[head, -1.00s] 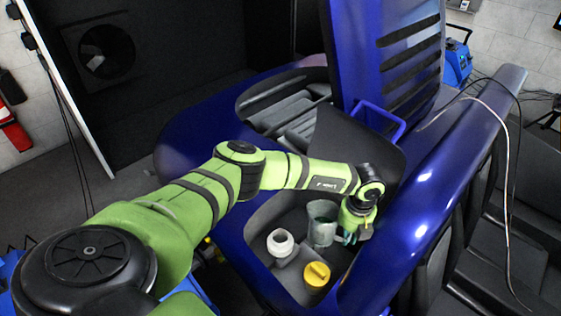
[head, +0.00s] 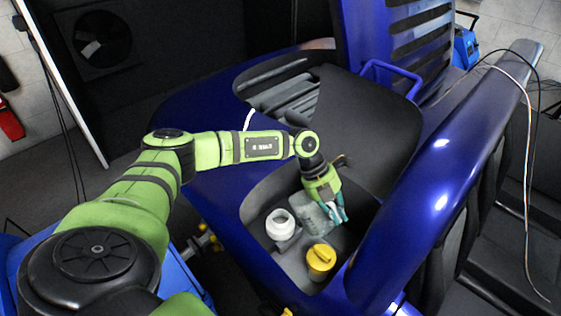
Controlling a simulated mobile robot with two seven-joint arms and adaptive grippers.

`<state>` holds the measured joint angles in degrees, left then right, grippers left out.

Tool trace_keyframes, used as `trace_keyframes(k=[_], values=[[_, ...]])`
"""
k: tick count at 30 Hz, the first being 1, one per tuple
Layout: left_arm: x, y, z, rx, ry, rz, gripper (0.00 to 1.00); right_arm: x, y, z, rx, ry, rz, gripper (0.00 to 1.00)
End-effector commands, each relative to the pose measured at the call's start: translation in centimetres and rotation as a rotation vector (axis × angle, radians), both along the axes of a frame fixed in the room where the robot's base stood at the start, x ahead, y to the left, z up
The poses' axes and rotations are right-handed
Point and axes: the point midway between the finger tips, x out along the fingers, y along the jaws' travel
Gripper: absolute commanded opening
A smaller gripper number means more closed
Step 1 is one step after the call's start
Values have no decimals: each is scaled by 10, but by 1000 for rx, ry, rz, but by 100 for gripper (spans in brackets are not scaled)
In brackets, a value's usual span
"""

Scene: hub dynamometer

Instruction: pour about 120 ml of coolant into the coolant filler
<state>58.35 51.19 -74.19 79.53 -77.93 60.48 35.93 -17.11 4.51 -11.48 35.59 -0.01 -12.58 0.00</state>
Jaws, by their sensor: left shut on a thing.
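My left gripper (head: 337,207) is shut on a translucent grey measuring jug (head: 314,216), its fingers at the jug's right side. The jug is tilted, with its upper end leaning left, over the recess in the blue bodywork. The white round filler neck (head: 281,224) stands open just left of the jug. I cannot tell whether any liquid is flowing. A yellow cap (head: 320,260) sits in front of the jug, to the right of the filler neck. The liquid level in the jug is not readable. My right gripper is not in view.
The raised rim of the blue bodywork (head: 405,235) bounds the recess on the right. A dark panel (head: 375,120) lies behind the gripper. Thin cables (head: 527,180) hang at the far right. The recess is narrow around the jug.

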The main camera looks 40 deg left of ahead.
Motion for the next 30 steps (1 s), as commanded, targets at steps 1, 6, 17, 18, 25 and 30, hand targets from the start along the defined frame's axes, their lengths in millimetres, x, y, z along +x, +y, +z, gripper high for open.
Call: trace_keyframes(k=[1, 6, 17, 18, 25, 30], values=[[0, 6, -6, -30, -5, 5, 0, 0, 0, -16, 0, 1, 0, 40], [-2, 12, -3, -117, -17, 1, 0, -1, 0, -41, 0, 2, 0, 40], [-3, 21, 8, -241, -38, 2, 0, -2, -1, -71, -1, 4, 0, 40], [-3, 22, 9, -251, -41, 2, 0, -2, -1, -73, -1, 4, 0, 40], [-4, 24, 15, -299, -48, 2, 0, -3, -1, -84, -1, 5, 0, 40], [-4, 26, 19, -324, -52, 2, 0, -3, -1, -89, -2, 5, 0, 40]])
